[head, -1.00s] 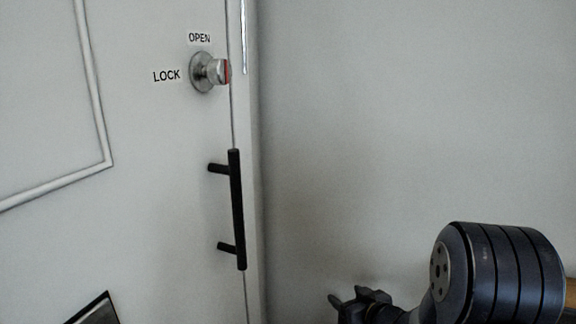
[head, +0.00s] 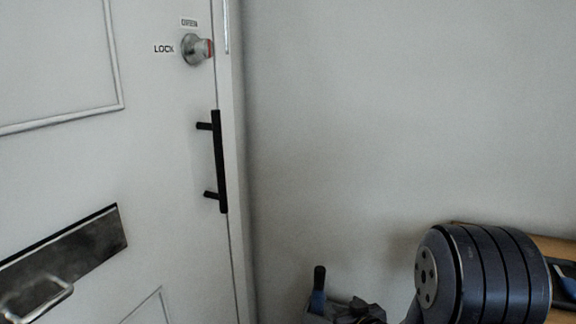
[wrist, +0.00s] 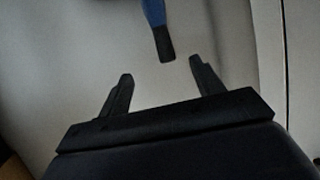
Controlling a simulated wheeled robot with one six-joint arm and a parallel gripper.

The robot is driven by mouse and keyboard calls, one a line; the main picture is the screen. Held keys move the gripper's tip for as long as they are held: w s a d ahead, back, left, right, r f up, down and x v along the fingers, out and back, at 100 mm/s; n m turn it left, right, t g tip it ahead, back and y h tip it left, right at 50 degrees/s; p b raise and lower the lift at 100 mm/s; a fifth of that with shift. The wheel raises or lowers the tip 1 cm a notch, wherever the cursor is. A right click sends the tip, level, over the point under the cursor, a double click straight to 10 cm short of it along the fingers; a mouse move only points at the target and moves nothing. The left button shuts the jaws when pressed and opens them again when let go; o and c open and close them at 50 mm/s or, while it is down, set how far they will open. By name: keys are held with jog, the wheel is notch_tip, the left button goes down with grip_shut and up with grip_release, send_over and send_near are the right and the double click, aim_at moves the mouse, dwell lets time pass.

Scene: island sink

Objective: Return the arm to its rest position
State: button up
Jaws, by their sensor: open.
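My gripper (wrist: 160,78) shows in the wrist view with its two dark fingers spread apart and nothing between them. In the head view only part of the gripper (head: 345,312) shows at the bottom edge, right of the door and in front of the plain wall. My dark, ringed arm joint (head: 482,275) is at the lower right. The rest of the arm is mostly out of view. A blue piece with a black end (wrist: 158,30) lies beyond the fingertips in the wrist view; I cannot tell what it is.
A white door (head: 60,175) fills the left, with a black bar handle (head: 220,162), a lock knob (head: 195,50) and a metal letter plate (head: 75,250). A bare grey wall (head: 400,120) is to the right. The gripper is apart from the door handle.

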notch_tip(320, 180, down, 5)
jog(key=s+m+h+b, duration=0.1)
jog(key=s+h+b, duration=0.1)
jog(key=b, duration=0.1)
jog(key=shift+s+d+f+m, duration=0.2)
jog(key=shift+s+m, duration=0.1)
jog(key=shift+m, duration=0.1)
jog(key=shift+s, duration=0.1)
